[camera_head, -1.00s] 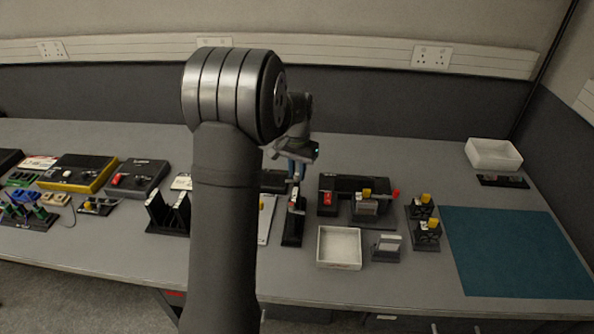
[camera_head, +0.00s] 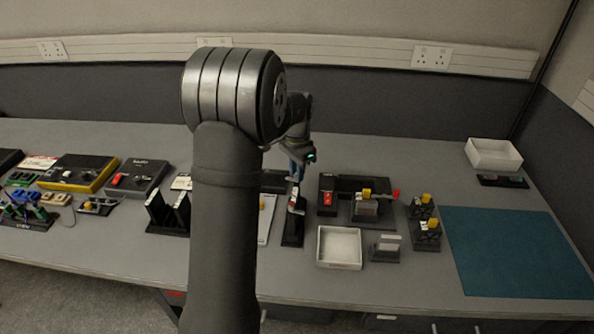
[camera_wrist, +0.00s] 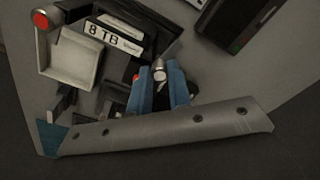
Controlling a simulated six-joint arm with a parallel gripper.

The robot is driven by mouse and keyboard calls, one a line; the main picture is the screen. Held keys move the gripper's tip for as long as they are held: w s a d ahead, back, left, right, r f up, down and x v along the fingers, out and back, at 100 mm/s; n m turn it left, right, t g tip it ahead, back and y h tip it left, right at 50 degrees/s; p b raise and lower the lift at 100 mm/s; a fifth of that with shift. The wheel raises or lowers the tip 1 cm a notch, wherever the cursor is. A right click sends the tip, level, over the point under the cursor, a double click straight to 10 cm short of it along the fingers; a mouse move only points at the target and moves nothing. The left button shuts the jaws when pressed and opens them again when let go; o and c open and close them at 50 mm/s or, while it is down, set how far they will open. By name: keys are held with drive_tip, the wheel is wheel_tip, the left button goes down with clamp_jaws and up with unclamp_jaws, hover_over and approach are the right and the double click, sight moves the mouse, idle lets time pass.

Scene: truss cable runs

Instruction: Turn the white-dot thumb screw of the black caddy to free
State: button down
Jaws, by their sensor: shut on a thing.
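My gripper (camera_wrist: 162,88) has blue fingers and is shut on a small thumb screw (camera_wrist: 159,68) with a pale, silvery top in the wrist view. The screw stands at the edge of a black caddy (camera_wrist: 118,88) that is partly hidden by the fingers. A red spot (camera_wrist: 136,77) shows beside the left finger. A label reading "8 TB" (camera_wrist: 112,36) lies close by, above left. In the head view my gripper (camera_head: 297,177) reaches down over a narrow black unit (camera_head: 292,229). The screw itself is too small to make out there.
In the head view a white bin (camera_head: 339,247), a black unit with yellow and red parts (camera_head: 372,207) and a teal mat (camera_head: 515,250) lie to the right.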

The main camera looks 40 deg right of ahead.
drive_tip(key=c, duration=1.3)
unclamp_jaws()
wheel_tip(320, 180, up, 18)
drive_tip(key=shift+f, duration=0.25)
wheel_tip(320, 180, down, 18)
drive_tip(key=shift+r, duration=0.25)
drive_tip(key=shift+r, duration=0.1)
